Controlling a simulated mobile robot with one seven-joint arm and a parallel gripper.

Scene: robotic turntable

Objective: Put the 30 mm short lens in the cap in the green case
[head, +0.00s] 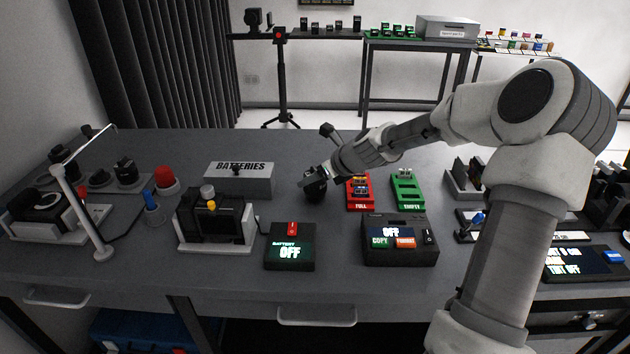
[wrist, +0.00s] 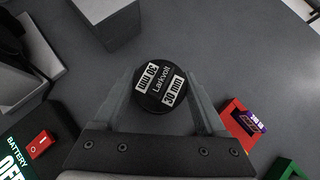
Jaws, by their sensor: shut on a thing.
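My gripper (wrist: 160,104) is shut on a round black lens (wrist: 152,82), seen from its capped end. The cap reads "Larkvolt" with "30 mm" on two white labels. In the head view, my gripper (head: 321,180) and the dark lens (head: 315,190) are over the table's middle, right of the batteries box. I cannot tell whether the lens touches the table. A green holder (head: 407,190) marked "EMPTY" lies to its right, past a red holder (head: 360,192) marked "FULL". Small green cases (head: 398,31) also stand on the far back table; which one is the green case is unclear.
The batteries box (head: 238,180) stands left of my gripper. A battery unit (head: 290,246) and a copy unit (head: 400,240), both reading "OFF", are at the front. A camera-like device (head: 214,218) stands at left. The red holder's corner (wrist: 240,122) shows in the wrist view.

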